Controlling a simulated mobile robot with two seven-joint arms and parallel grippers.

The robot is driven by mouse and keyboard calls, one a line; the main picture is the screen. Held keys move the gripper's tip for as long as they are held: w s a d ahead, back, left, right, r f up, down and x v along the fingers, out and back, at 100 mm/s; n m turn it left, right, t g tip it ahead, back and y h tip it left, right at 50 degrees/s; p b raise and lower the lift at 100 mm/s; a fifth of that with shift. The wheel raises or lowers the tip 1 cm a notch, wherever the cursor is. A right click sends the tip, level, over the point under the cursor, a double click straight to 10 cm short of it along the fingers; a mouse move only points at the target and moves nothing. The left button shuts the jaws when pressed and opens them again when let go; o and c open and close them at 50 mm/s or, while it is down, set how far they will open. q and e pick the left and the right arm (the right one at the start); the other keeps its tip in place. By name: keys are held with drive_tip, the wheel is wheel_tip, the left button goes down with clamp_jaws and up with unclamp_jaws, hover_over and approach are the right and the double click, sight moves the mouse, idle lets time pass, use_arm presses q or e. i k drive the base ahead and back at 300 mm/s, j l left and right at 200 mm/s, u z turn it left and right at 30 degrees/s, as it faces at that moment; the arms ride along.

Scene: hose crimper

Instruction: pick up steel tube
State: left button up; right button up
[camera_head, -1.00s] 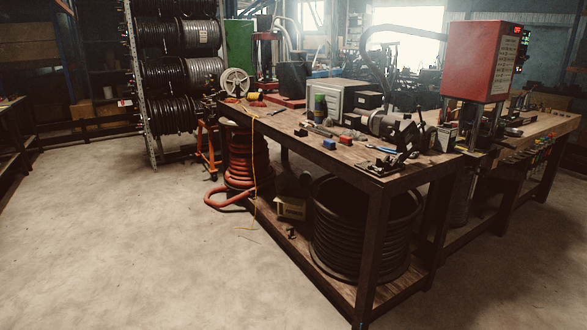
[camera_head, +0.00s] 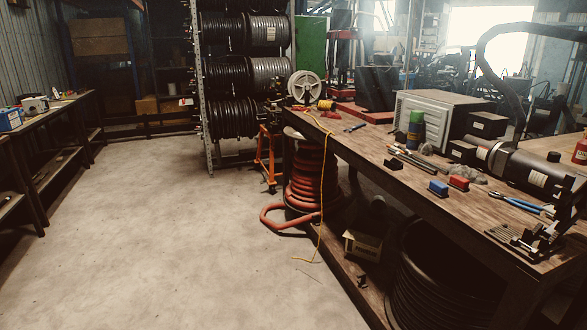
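Slim rod-like pieces (camera_head: 412,160) lie on the wooden workbench (camera_head: 350,143), in front of a dark green can (camera_head: 416,131). One of them may be the steel tube, but they are too small to tell. A thick dark cylinder with a pale label (camera_head: 520,170) lies farther right on the same bench. Neither of my grippers is in view.
A blue block (camera_head: 438,188), a red block (camera_head: 459,183) and blue-handled pliers (camera_head: 516,203) lie near the bench's front edge. Red hose (camera_head: 309,180) is coiled below the bench end. A hose-reel rack (camera_head: 203,90) stands behind. The floor at left is clear.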

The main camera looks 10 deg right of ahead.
sight(439, 168)
drive_tip(key=i, duration=1.6)
drive_tip(key=i+z, duration=0.3)
drive_tip(key=i+j+z, duration=0.1)
drive_tip(key=i+z, duration=0.2)
drive_tip(key=i, duration=0.25)
drive_tip(key=i+j+z, duration=0.3)
drive_tip(key=i+z, duration=0.55)
drive_tip(key=z, duration=0.2)
drive_tip(key=i+j+z, duration=0.35)
drive_tip(key=k+l, duration=0.1)
drive_tip(key=l, duration=0.05)
